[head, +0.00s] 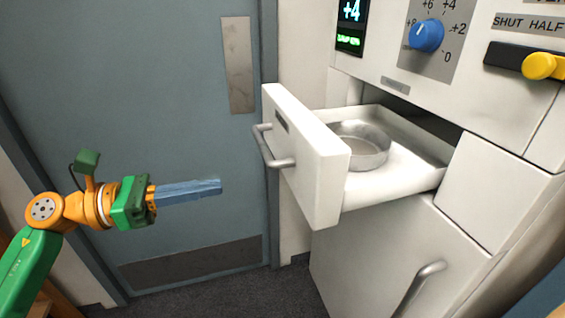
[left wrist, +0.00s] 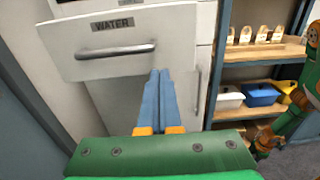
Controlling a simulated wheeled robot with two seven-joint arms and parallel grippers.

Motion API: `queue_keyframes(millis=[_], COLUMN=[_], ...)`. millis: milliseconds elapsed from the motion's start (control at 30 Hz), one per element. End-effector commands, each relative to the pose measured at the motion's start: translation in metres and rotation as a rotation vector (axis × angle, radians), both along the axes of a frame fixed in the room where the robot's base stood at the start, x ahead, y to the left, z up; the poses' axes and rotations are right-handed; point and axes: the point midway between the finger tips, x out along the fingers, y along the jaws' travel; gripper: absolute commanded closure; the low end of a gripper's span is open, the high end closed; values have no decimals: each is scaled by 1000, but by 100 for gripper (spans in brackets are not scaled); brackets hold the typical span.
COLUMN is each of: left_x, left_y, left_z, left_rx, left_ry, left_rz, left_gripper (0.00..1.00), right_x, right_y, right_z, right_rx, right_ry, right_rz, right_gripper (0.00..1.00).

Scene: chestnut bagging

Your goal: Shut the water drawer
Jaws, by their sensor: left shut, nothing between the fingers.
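The water drawer (head: 318,165) is pulled out of the white cabinet in the head view. Its front has a grey bar handle (head: 268,148), and a round metal pan (head: 362,147) sits inside it. In the left wrist view the drawer front (left wrist: 172,38) carries a label reading WATER (left wrist: 119,24) above the handle (left wrist: 115,51). My left gripper (head: 220,186) is shut and empty, its blue fingers pointing towards the drawer front from the left, apart from it in the head view. The fingertips (left wrist: 160,70) overlap the drawer's lower edge in the wrist view. My right gripper does not show clearly.
The cabinet has a lower door with a handle (head: 418,288), a blue knob (head: 427,35) and a yellow slider (head: 542,66). A blue-grey door (head: 130,90) stands behind my left arm. Wooden shelves (left wrist: 262,52) with bins (left wrist: 262,95) stand right of the cabinet.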

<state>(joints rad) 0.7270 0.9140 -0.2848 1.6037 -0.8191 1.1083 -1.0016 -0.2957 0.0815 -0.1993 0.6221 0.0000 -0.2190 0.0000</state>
Motion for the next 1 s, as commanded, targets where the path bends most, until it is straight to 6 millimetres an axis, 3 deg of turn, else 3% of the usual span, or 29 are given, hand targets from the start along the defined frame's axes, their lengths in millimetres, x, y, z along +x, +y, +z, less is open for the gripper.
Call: queue_keyframes(millis=[100,500,700,1000], left_x=[7,33,39,39], left_y=[-24,-102,-118,-120], left_z=[8,8,3,1], left_rx=[-7,-11,-10,-9], left_ry=[3,6,6,6], left_rz=[-5,-2,1,2], left_gripper=[100,100,100,100], right_x=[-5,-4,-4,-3], right_y=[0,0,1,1], right_z=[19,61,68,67], right_rx=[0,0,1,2], right_ry=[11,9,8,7], right_rz=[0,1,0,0], right_gripper=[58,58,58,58])
